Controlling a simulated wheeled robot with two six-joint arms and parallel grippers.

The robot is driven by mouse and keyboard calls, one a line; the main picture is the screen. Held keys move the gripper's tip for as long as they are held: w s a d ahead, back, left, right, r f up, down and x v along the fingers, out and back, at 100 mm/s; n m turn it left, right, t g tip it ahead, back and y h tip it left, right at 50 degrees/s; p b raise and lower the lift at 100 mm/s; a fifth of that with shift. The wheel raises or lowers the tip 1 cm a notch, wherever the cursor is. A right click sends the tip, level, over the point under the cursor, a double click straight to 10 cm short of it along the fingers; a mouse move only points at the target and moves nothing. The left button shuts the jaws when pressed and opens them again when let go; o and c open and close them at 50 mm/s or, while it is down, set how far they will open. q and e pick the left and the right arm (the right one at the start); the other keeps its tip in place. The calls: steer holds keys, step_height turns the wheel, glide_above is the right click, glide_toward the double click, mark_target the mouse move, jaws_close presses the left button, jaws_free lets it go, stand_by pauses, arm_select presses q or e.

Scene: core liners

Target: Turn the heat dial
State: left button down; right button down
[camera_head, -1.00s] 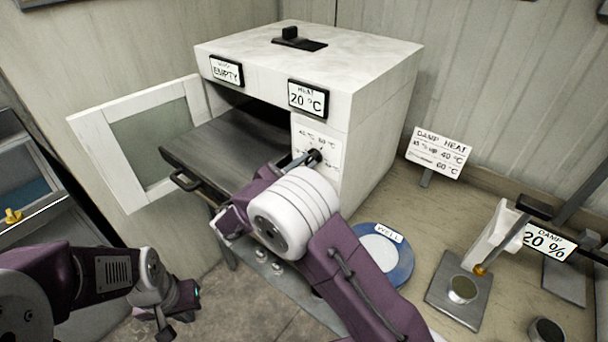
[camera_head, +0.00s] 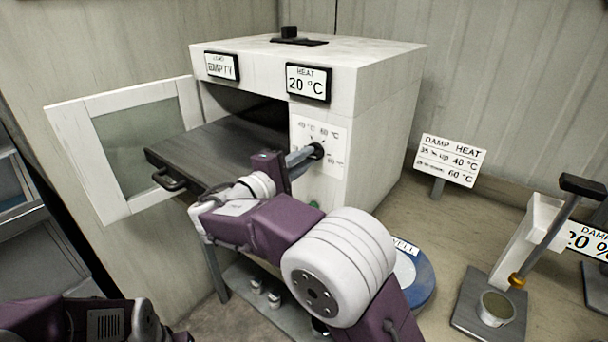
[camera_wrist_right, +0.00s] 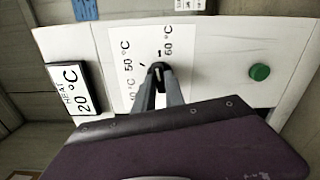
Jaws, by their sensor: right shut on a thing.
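The heat dial (camera_head: 318,150) is a small black knob on the white scale panel of the oven front, marked 40, 50 and 60 °C. My right gripper (camera_head: 312,153) reaches it from the front, its grey fingers shut on the knob. In the right wrist view the fingers (camera_wrist_right: 160,85) close on the dial (camera_wrist_right: 157,67), covering most of it, so its pointing is hard to read. The heat display (camera_head: 308,83) reads 20 °C. Only part of my left arm shows at the bottom left; its gripper is out of frame.
The oven door (camera_head: 70,150) stands open at the left, with a dark tray (camera_head: 205,150) pulled out. A green button (camera_wrist_right: 260,72) sits beside the scale. A damp heat sign (camera_head: 450,160), a blue dish (camera_head: 425,280) and a lever stand (camera_head: 535,235) are at the right.

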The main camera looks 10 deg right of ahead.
steer(key=shift+f+m+b, duration=0.2)
steer(key=shift+m+b, duration=0.7)
steer(key=shift+b, duration=0.2)
steer(key=shift+r, duration=0.1)
steer(key=shift+r+m, duration=0.1)
steer(key=shift+m, duration=0.2)
steer(key=c, duration=1.4)
jaws_free()
steer(key=shift+w, duration=0.15)
steer(key=v, duration=0.9)
